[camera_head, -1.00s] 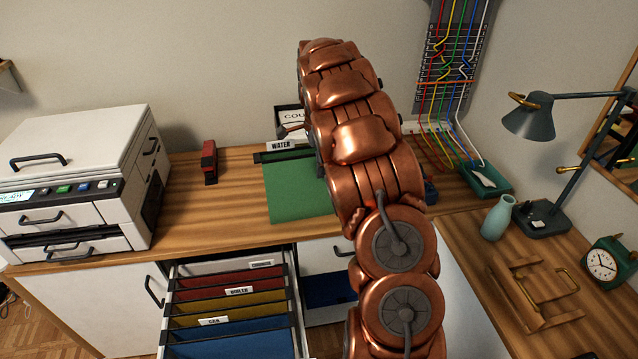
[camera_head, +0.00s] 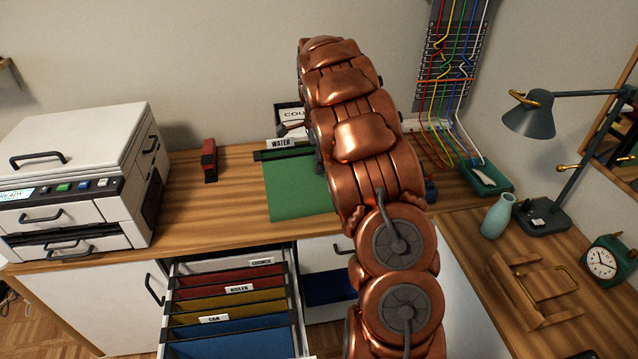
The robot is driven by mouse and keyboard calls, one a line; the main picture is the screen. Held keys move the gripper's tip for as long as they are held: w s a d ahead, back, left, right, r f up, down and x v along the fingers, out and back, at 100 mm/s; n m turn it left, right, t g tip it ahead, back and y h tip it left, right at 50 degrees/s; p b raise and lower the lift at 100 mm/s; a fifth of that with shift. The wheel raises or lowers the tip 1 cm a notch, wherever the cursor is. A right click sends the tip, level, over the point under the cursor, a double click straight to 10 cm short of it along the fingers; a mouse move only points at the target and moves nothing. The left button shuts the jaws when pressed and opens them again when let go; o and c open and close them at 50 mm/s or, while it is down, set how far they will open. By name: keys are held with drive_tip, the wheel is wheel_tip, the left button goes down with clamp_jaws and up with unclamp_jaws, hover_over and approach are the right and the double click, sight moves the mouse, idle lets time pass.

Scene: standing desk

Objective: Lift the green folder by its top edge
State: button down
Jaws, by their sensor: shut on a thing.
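The green folder (camera_head: 300,190) shows left of my copper arm, with a dark top bar and a white tab reading WATER (camera_head: 281,143). It appears over the back desk top, and I cannot tell whether it rests on the wood or hangs just above it. My gripper (camera_head: 319,157) shows only as a small dark part at the right end of the folder's top edge. It is shut on the folder there. My arm hides the fingertips and the folder's right part.
An open drawer (camera_head: 170,290) below holds red, yellow and blue folders. A white printer (camera_head: 75,190) stands left, a red stapler (camera_head: 209,160) behind. A box (camera_head: 290,116) stands behind the folder. A lamp (camera_head: 532,118), vase (camera_head: 497,217) and clock (camera_head: 603,263) stand right.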

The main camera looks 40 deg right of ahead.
drive_tip(key=shift+r, duration=0.15)
wheel_tip(320, 180, up, 18)
drive_tip(key=shift+p, duration=0.3)
idle(0.7)
idle(0.3)
